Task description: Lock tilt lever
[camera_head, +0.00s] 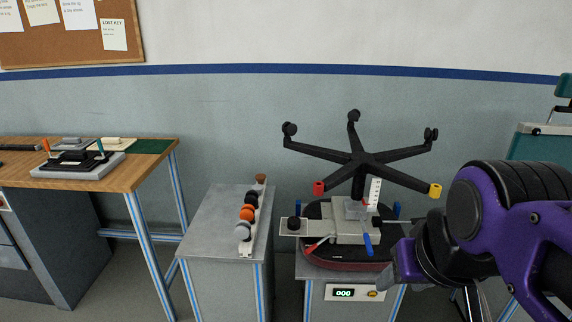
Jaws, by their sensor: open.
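An upturned chair base (368,157) with black legs stands above a grey mechanism plate (345,228) on the test bench. A lever with a red tip (318,246) sticks out at the plate's front left. A lever with a blue grip (368,244) hangs at its front right. I cannot tell which one is the tilt lever. A black knob (294,226) sits at the plate's left end. My gripper (396,270) is open, to the right of the blue grip and apart from the red-tipped lever. My wrist hides part of it and the bench's right side.
A grey cabinet (205,220) with a row of black, orange and grey castors stands left of the bench. A digital display (343,293) reads 000 on the bench front. A wooden desk (130,178) stands at the far left. A green chair (540,146) is at the right.

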